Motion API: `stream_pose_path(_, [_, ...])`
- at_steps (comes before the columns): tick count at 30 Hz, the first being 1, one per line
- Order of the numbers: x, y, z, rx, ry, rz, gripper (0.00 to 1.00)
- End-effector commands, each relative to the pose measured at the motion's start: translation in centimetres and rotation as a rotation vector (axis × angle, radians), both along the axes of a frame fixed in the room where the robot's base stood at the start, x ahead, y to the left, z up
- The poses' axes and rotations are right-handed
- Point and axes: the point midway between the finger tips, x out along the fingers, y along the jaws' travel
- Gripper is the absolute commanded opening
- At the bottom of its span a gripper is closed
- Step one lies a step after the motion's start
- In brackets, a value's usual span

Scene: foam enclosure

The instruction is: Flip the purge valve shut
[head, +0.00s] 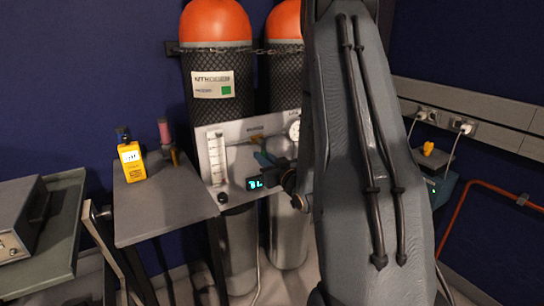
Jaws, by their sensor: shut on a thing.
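The purge valve sits on a light grey panel (240,133) in front of two gas cylinders. A small blue-teal lever, which looks like the valve's handle (262,158), shows near the panel's middle. Brass-coloured fittings (257,140) are just above it. My gripper (270,164) is at this lever, shut on it, in front of the panel. The jaws are small and dark, and my arm covers the panel's right part. The lever's exact angle is hard to tell.
A flow tube (217,157) and a pressure gauge (294,130) flank the valve. A lit display (255,183) is just below. A grey shelf (165,208) at left carries a yellow meter (132,160). Orange-topped cylinders (215,22) stand behind, held by a chain.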

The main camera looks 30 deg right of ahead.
Motion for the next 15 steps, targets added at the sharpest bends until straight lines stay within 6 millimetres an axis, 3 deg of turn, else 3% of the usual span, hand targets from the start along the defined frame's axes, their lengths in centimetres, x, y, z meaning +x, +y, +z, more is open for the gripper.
stream_pose_path(11, [0.4, 0.92, 0.15, 0.016, -0.005, 0.012, 0.0])
stream_pose_path(12, [0.4, 0.93, 0.16, 0.016, -0.005, 0.012, 0.17])
stream_pose_path(15, [0.39, 0.92, 0.13, 0.016, -0.004, 0.012, 0.33])
